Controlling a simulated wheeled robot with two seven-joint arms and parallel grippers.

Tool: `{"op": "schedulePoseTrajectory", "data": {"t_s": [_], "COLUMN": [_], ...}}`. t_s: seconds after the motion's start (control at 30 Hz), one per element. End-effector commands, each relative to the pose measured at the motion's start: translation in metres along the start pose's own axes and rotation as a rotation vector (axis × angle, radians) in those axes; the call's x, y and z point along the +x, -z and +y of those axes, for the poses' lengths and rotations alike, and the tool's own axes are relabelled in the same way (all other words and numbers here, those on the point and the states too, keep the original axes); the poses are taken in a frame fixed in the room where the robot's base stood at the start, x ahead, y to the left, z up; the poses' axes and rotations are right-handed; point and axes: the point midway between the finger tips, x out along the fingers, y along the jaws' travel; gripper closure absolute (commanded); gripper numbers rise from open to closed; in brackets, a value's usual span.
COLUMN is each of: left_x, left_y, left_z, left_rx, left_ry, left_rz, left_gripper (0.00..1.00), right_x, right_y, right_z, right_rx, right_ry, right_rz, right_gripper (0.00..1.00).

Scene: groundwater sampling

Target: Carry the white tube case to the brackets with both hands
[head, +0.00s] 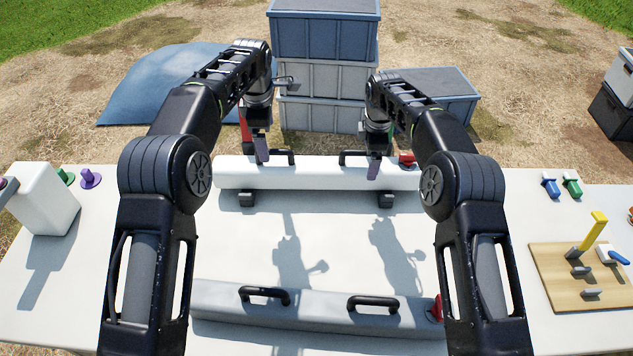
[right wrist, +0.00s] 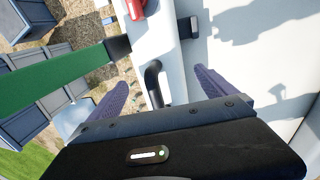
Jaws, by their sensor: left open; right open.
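The white tube case (head: 315,178) lies level along the far edge of the table, with a red part (head: 407,160) at its right end. It has two black handles, left (head: 279,154) and right (head: 354,155). Dark bracket blocks (head: 246,198) (head: 386,200) show at its near side; I cannot tell whether it rests in them. My left gripper (head: 262,150) is open beside the left handle. My right gripper (head: 374,166) is open at the right handle; in the right wrist view that handle (right wrist: 153,82) shows between the spread fingers.
A similar grey case (head: 320,309) with black handles lies along the table's near side. The white table (head: 345,245) between is clear. A white block (head: 42,200) stands left, a wooden board (head: 565,285) right. Stacked crates (head: 320,75) stand beyond the table.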

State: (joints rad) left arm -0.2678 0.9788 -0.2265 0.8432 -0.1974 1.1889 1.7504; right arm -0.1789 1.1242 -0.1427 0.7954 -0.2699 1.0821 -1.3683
Motion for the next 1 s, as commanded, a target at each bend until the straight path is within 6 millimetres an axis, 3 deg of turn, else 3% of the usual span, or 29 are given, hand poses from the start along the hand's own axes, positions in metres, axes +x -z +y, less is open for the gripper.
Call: {"op": "schedulePoseTrajectory", "data": {"t_s": [0.2,0.4,1.0], "left_x": [0.000,0.000,0.000], "left_y": [0.000,0.000,0.000], "left_z": [0.000,0.000,0.000], "left_rx": [0.000,0.000,0.000], "left_ry": [0.000,0.000,0.000], "left_rz": [0.000,0.000,0.000], "left_gripper": [0.05,0.05,0.05], "right_x": [-0.048,-0.076,-0.083], "right_y": [0.001,0.000,0.000], "right_z": [0.001,0.001,0.000], "right_rx": [-0.001,0.000,0.000], "right_ry": [-0.004,-0.002,0.000], "right_rz": [0.001,0.000,0.000], "right_gripper": [0.05,0.05,0.05]}}
